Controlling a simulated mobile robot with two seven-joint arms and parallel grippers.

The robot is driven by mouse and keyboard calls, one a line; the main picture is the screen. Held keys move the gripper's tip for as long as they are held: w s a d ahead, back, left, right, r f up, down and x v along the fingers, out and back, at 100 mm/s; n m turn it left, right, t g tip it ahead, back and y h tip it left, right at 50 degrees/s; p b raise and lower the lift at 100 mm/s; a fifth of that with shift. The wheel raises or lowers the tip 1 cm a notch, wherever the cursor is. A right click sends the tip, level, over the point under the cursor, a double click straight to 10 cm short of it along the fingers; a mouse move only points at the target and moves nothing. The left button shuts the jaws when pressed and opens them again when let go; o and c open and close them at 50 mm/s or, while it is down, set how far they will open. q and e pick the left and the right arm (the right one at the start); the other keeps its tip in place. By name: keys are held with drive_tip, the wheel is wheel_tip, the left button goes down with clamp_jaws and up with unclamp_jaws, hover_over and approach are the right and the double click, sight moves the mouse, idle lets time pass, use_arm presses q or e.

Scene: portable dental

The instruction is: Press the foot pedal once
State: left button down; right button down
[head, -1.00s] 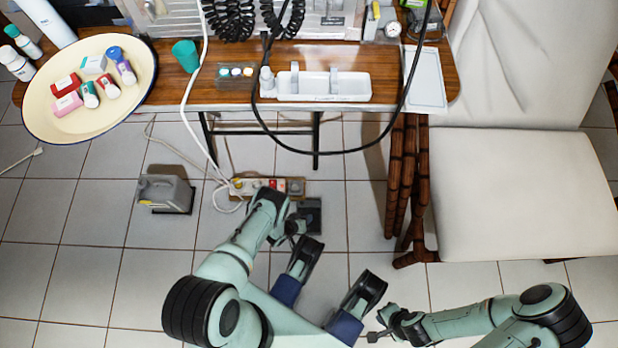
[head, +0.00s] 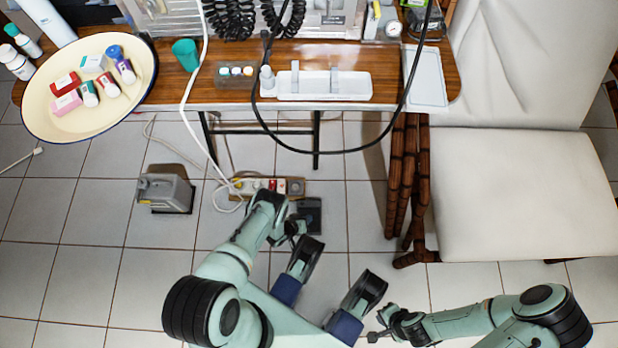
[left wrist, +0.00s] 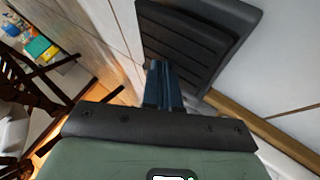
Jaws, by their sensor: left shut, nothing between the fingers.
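The foot pedal (head: 312,208) is a dark, flat block on the tiled floor, below the table's front edge. In the left wrist view the pedal (left wrist: 190,45) shows a black, ribbed top plate. My left gripper (head: 301,228) is shut and empty, close beside the pedal's near edge in the head view. In the left wrist view its closed fingertips (left wrist: 158,70) overlap the pedal's edge; I cannot tell whether they touch it. My right gripper (head: 376,337) is low in the head view, away from the pedal; its finger opening is too small to judge.
A power strip (head: 250,186) with white cables lies just behind the pedal. A grey box (head: 166,192) stands to its left. The wooden table (head: 230,103) is above, and a white-cushioned chair (head: 520,190) stands right.

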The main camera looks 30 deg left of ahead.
use_arm(q)
drive_tip(key=shift+f, duration=0.4)
idle(0.4)
drive_tip(key=shift+r, duration=0.15)
drive_tip(key=shift+r+p, duration=1.05)
drive_tip(key=shift+p, duration=0.1)
wheel_tip(320, 180, up, 5)
drive_tip(key=p, duration=0.3)
drive_tip(key=shift+p, duration=0.4)
